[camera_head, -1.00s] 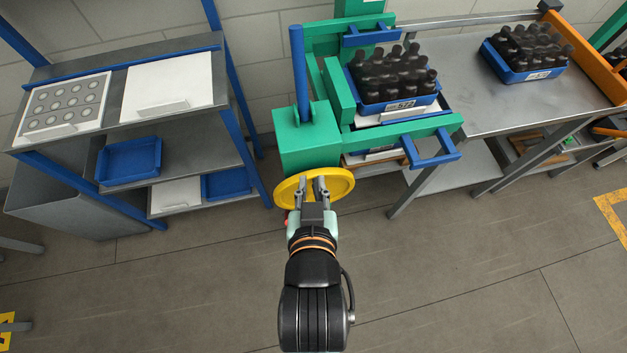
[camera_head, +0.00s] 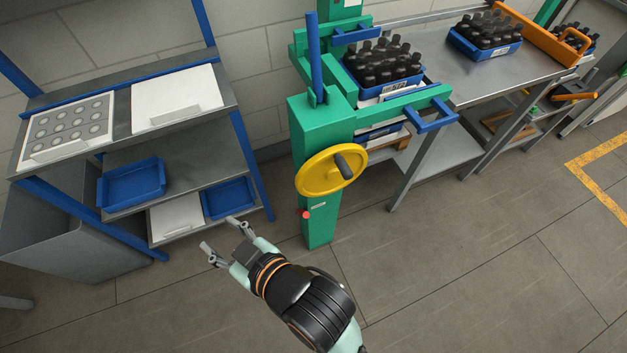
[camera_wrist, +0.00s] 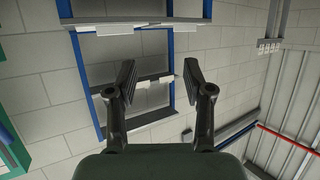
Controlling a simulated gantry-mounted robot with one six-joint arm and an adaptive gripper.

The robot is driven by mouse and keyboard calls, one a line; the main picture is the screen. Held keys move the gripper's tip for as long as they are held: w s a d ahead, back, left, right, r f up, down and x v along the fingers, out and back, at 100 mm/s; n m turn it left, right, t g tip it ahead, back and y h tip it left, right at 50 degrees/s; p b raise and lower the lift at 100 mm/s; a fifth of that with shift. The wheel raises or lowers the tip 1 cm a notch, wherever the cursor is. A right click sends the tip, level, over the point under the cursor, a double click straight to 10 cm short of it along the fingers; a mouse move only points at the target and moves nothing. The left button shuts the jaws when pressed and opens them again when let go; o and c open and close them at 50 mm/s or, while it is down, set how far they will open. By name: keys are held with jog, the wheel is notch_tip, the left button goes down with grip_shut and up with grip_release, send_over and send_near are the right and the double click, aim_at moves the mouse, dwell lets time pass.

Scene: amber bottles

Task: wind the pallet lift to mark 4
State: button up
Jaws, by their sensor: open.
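The pallet lift is a green frame (camera_head: 321,125) with a yellow handwheel (camera_head: 318,177) on its front. The wheel has a dark crank knob (camera_head: 343,165) at its upper right. The lift holds a blue crate (camera_head: 395,88) of dark bottles. My gripper (camera_head: 219,237) is open and empty, to the lower left of the wheel and apart from it. In the wrist view my gripper's fingers (camera_wrist: 158,82) are spread with nothing between them, facing the wall and a blue-framed rack. I cannot make out any numbered mark on the lift.
A shelf rack with blue posts (camera_head: 252,165) stands at the left, holding a blue tray (camera_head: 133,183) and white boxes. A metal table (camera_head: 447,75) at the right carries another blue crate of bottles (camera_head: 486,45). The floor in front (camera_head: 440,265) is clear.

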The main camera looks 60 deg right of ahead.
jog(key=s+d+f+m+t+h+b, duration=0.1)
jog(key=s+d+f+m+h+b, duration=0.15)
jog(key=d, duration=0.45)
jog(key=s+d+f+m+h+b, duration=0.1)
jog(key=s+d+f+b, duration=0.1)
jog(key=d+f, duration=0.35)
jog(key=m+h+b, duration=0.3)
jog(key=m+h, duration=0.2)
jog(key=h, duration=0.1)
send_near(336, 155)
jog(key=x, duration=0.6)
jog(key=shift+d+f+b, duration=0.3)
jog(key=shift+d+f, duration=0.05)
jog(key=shift+f, duration=0.05)
grip_shut()
